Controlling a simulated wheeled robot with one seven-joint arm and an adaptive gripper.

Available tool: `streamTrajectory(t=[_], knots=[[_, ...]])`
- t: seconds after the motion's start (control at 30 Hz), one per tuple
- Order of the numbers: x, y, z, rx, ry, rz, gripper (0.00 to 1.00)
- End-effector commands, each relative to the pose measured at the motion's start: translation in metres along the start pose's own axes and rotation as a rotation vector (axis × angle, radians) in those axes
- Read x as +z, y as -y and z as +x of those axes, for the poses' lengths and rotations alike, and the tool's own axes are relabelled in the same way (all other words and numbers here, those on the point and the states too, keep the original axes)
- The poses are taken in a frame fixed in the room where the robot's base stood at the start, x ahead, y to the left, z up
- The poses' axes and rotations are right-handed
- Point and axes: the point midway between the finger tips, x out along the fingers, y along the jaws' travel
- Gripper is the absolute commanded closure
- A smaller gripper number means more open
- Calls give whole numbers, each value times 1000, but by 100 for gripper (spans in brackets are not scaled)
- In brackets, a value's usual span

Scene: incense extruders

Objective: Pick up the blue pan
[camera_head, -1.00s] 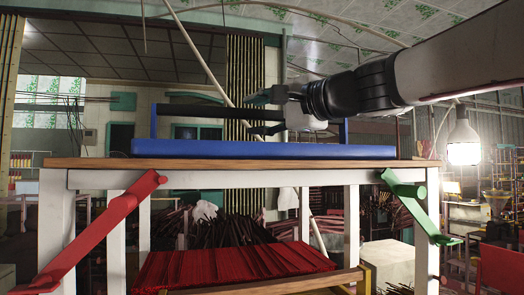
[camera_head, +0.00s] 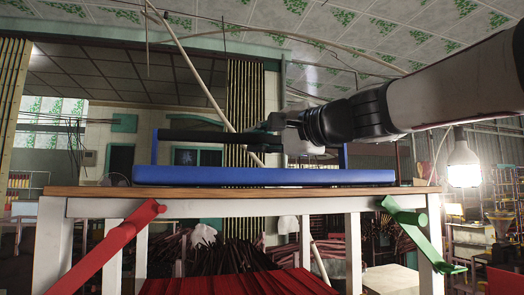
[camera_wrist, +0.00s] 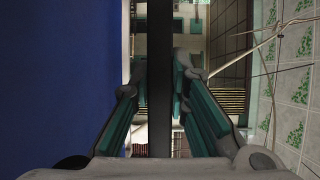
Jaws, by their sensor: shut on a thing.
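The blue pan (camera_head: 260,178) is a wide, flat tray with raised ends and a long black bar (camera_head: 200,136) across above it. It sits at the wooden table top (camera_head: 100,192); I see no clear gap under it. My gripper (camera_head: 264,137) reaches in from the right and is shut on the black bar near its middle. In the wrist view the bar (camera_wrist: 160,120) runs between the two teal-padded fingers, and the pan's blue surface (camera_wrist: 60,80) fills the left side. The inside of the pan is hidden in the head view.
White legs hold up the table. A red bar (camera_head: 110,245) and a green bar (camera_head: 412,228) slant from its front corners. Red sticks (camera_head: 235,285) lie below it. A lit bulb (camera_head: 462,165) hangs at the right.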

Motion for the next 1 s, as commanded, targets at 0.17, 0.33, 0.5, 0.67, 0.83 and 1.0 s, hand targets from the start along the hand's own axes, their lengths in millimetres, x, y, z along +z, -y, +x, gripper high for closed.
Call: streamTrajectory(t=[0.17, 0.33, 0.5, 0.67, 0.83, 1.0], knots=[[0, 18, -1, -5, -1, -2, 100], [3, 35, -7, -7, -2, -1, 100], [19, 37, -35, -8, -1, -1, 100], [38, 40, -69, -8, -2, -2, 100], [57, 44, -104, -8, -2, -2, 100], [70, 46, -127, -6, -2, 0, 100]])
